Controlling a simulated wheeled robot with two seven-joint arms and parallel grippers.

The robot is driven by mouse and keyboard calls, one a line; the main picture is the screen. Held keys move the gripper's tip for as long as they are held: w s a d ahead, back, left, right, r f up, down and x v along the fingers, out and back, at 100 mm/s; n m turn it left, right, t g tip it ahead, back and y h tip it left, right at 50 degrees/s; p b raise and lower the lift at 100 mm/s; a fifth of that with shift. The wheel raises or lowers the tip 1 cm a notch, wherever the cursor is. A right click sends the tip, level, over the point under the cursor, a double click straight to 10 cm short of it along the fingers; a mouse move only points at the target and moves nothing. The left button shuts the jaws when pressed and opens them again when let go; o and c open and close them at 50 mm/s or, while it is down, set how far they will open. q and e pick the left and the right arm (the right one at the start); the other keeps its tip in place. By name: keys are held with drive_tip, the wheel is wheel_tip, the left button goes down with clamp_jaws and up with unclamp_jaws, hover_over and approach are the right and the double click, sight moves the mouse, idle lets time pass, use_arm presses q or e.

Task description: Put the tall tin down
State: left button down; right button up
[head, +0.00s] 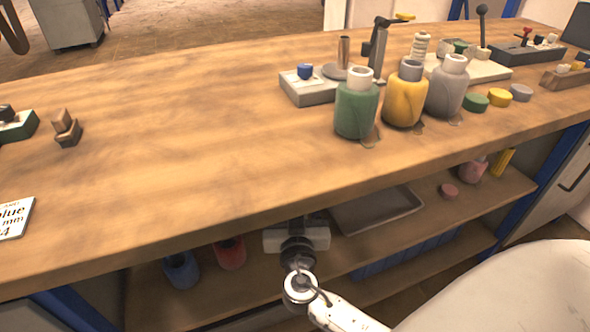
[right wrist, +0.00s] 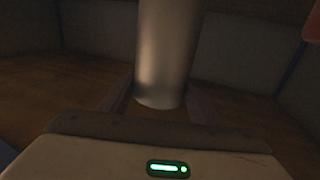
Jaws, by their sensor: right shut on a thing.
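The tall tin (right wrist: 166,45) is a plain grey metal cylinder in the right wrist view, standing upright in the picture with its top cut off. My right gripper (right wrist: 160,96) is shut on it, one dark finger on each side near its lower end. Whether the tin's bottom touches a surface I cannot tell. In the head view my right gripper (head: 297,238) reaches under the workbench top at the lower shelf, and the tin is hidden there. My left gripper is not in view.
The wooden worktop (head: 180,130) has wide clear room. Green (head: 356,108), yellow (head: 405,98) and grey bottles (head: 447,90) stand at its right. On the shelf (head: 380,233) are a grey tray (head: 375,212), a blue jar (head: 181,272) and a red jar (head: 230,253).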

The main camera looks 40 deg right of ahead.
drive_tip(key=w+d+f, duration=0.2)
drive_tip(key=w, duration=0.2)
drive_tip(key=w+d+f+b, duration=0.1)
drive_tip(key=w+d, duration=0.2)
drive_tip(key=w, duration=0.2)
drive_tip(key=shift+d+f, duration=0.3)
drive_tip(key=shift+f, duration=0.05)
drive_tip(key=o, duration=1)
drive_tip(key=shift+f, duration=0.1)
drive_tip(key=o, duration=0.4)
